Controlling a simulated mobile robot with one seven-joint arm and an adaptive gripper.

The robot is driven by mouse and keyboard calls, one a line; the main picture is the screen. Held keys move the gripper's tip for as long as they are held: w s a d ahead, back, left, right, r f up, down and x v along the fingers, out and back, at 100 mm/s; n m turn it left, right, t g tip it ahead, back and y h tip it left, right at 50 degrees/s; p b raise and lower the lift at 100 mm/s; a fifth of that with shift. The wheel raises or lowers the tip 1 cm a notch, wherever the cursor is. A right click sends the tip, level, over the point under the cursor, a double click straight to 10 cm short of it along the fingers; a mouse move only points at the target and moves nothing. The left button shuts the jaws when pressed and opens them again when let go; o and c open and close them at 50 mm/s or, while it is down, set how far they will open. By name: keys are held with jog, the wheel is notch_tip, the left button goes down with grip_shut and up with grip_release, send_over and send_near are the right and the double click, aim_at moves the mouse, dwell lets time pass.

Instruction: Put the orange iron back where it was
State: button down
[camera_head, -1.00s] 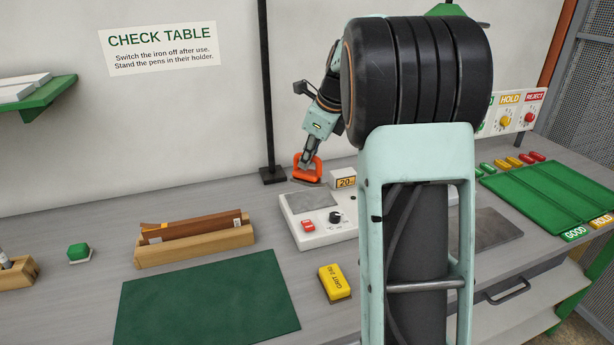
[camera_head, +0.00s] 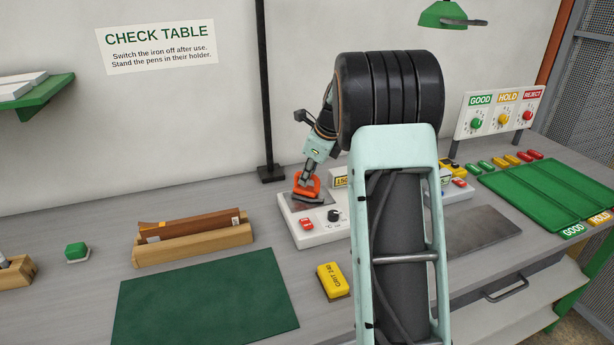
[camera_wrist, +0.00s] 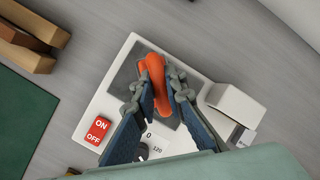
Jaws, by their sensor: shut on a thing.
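The orange iron (camera_head: 306,192) is over the grey metal plate (camera_head: 326,204) of a white control unit (camera_head: 312,238). I cannot tell whether its sole touches the plate. My gripper (camera_head: 309,179) is shut on the iron's orange handle, coming from above. In the wrist view the orange handle (camera_wrist: 153,70) shows between my fingers (camera_wrist: 160,92), over the grey plate (camera_wrist: 127,72). The fingers hide part of the iron and of the dial. The red ON/OFF switch (camera_wrist: 97,130) sits on the unit's front left.
A wooden holder (camera_head: 200,248) with a brown board, a green mat (camera_head: 205,305) and a yellow grit block (camera_head: 333,281) lie to the left and in front. A black post (camera_head: 266,120) stands behind. Green trays (camera_head: 545,195) lie at the right. My arm hides part of the middle.

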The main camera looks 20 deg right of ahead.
jog(key=shift+f, duration=0.1)
jog(key=c, duration=2)
grip_release()
jog(key=v, duration=1.2)
jog(key=shift+s+p, duration=0.1)
jog(key=shift+p, duration=0.2)
